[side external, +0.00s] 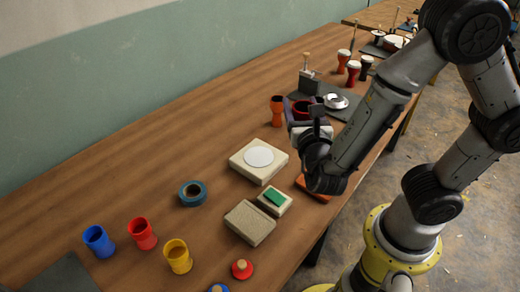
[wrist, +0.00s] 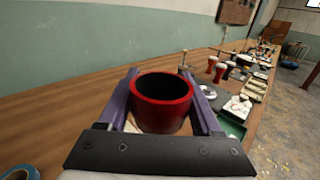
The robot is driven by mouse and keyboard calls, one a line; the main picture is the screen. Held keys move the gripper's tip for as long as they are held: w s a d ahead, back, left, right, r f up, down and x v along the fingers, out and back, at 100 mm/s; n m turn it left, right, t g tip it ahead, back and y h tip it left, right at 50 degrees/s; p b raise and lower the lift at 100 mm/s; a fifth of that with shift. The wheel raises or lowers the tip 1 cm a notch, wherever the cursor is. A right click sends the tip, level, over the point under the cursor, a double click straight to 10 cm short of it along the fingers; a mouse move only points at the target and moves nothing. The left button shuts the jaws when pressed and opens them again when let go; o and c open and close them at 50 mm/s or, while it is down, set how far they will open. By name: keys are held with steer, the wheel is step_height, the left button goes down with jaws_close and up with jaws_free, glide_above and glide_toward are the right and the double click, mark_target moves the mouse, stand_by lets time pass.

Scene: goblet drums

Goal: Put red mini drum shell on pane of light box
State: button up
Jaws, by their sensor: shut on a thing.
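The red mini drum shell (wrist: 160,116) is held upright, open end up, between the purple fingers of my gripper (wrist: 160,80) in the wrist view. In the side external view my gripper (side external: 303,104) is shut on the shell (side external: 301,110), partly hidden by the fingers and wrist. I take the cream box (side external: 245,166) with a round white pane (side external: 259,157) as the light box. The pane is bare and lies to the lower left of the gripper. The gap between the shell and the table cannot be judged.
An orange shell (side external: 277,111) stands just left of my gripper. A teal tape roll (side external: 192,193), a beige block (side external: 249,223) and a green-topped pad (side external: 273,198) lie near the light box. Blue (side external: 98,241), red (side external: 142,233) and yellow (side external: 178,256) cups stand at lower left.

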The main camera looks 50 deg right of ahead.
steer(key=shift+w+d+f, duration=0.15)
steer(key=shift+w+f, duration=2)
steer(key=shift+w, duration=0.15)
steer(key=shift+w+d+f, duration=0.2)
steer(key=shift+w+f, duration=2)
steer(key=shift+w, duration=0.1)
steer(key=shift+w+d+f, duration=0.15)
steer(key=shift+w+f, duration=2)
steer(key=shift+w, duration=0.15)
steer(key=shift+f, duration=0.1)
steer(key=o, duration=1.4)
